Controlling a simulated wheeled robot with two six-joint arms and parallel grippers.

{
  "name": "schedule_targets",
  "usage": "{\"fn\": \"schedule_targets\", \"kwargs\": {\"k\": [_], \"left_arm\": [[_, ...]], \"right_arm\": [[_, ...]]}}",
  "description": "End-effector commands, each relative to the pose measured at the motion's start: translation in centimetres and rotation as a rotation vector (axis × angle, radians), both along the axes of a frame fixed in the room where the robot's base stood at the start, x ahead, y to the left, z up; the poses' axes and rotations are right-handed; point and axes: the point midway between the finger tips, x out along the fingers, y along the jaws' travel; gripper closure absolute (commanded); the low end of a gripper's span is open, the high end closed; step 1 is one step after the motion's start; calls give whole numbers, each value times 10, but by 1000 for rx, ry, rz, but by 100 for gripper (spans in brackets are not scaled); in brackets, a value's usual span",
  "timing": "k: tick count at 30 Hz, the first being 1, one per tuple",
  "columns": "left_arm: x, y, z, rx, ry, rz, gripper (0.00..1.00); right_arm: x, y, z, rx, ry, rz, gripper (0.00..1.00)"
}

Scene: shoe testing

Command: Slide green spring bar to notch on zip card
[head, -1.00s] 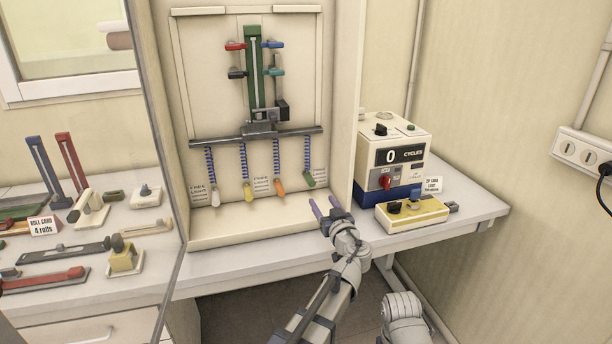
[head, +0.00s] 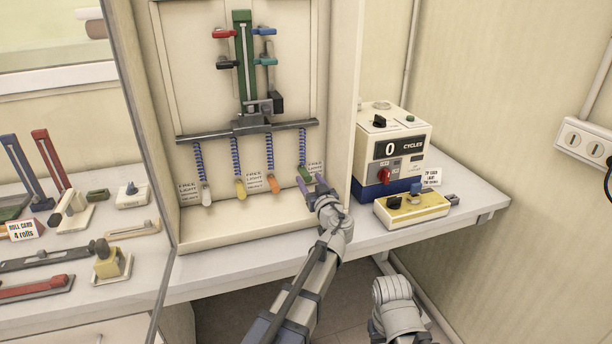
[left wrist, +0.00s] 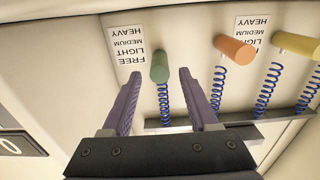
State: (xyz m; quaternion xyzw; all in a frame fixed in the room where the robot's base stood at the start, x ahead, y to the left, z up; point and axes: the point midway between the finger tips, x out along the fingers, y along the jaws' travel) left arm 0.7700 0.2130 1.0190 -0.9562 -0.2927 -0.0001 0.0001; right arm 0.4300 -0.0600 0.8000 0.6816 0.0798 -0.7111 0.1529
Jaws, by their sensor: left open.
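The green spring bar (head: 304,174) is the green handle at the lower end of the rightmost blue spring in the cabinet. It also shows in the left wrist view (left wrist: 159,66). My left gripper (head: 316,186) is open just in front of it. In the left wrist view its purple fingertips (left wrist: 160,76) lie on either side of the green bar, with gaps on both sides; contact cannot be told. A label reading free, light, medium, heavy (left wrist: 126,46) is beside the bar. The zip card (head: 432,177) stands behind the yellow box; its small print is hard to read.
Orange (head: 273,183), yellow and white bars hang from the other springs to the left. The cycle counter (head: 392,150) reads 0, right of the cabinet wall. The yellow box (head: 412,208) stands before it. Roll card (head: 24,229) and several fixtures occupy the left bench.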

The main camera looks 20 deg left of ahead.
Motion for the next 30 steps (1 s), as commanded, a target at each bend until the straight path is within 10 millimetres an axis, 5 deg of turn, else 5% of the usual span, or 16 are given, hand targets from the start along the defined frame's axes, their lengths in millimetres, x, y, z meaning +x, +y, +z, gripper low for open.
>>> {"fn": "schedule_targets", "kwargs": {"k": [6, 16, 30], "left_arm": [[28, 18, 0, 0, 0, 1, 40], [31, 21, 0, 0, 0, 0, 41], [31, 21, 0, 0, 0, 0, 94]], "right_arm": [[0, 0, 0, 0, 0, 0, 50], [0, 0, 0, 0, 0, 0, 50], [0, 0, 0, 0, 0, 0, 50]]}}
